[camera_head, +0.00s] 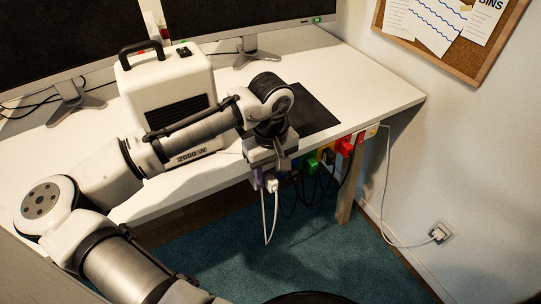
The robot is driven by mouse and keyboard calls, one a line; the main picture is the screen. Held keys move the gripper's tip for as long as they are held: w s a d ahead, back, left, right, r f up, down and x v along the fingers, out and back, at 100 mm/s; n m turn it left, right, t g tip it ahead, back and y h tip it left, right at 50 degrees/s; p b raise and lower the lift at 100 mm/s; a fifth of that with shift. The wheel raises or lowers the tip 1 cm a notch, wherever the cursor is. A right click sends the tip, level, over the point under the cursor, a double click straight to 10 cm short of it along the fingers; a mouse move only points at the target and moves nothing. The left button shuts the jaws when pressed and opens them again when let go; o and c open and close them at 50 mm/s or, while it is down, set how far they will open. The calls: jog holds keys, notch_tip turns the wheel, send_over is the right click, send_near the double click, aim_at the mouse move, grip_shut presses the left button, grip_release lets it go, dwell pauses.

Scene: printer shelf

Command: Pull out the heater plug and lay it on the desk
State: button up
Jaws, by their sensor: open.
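A white heater (140,82) with a black handle, a dark grille and a "2000 W" label stands on the desk (365,88). My gripper (280,164) is at the desk's front edge, pointing down and open. Just below it, a white plug (271,184) with a white cord sits at the left end of a row of plugs under the edge. The cord hangs in a loop. I cannot tell whether this plug belongs to the heater, or whether my fingers touch it. My gripper and wrist hide part of the row.
Green (311,165), black (328,156), red (345,147) and other plugs sit close together to the right, with dark cords hanging below. A white cord runs to a wall outlet (440,232). A black mat (315,116) lies on the desk. The desk's right end is clear.

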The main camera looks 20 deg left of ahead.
jog(key=shift+f, duration=0.8)
jog(key=shift+c, duration=0.3)
grip_shut()
jog(key=shift+s+d, duration=0.15)
jog(key=shift+d, duration=0.1)
jog(key=shift+s+d+p, duration=0.55)
jog(key=shift+s+d, duration=0.45)
jog(key=shift+d, duration=0.25)
jog(key=shift+r, duration=0.15)
notch_tip(320, 180, up, 12)
jog(key=p, duration=1.2)
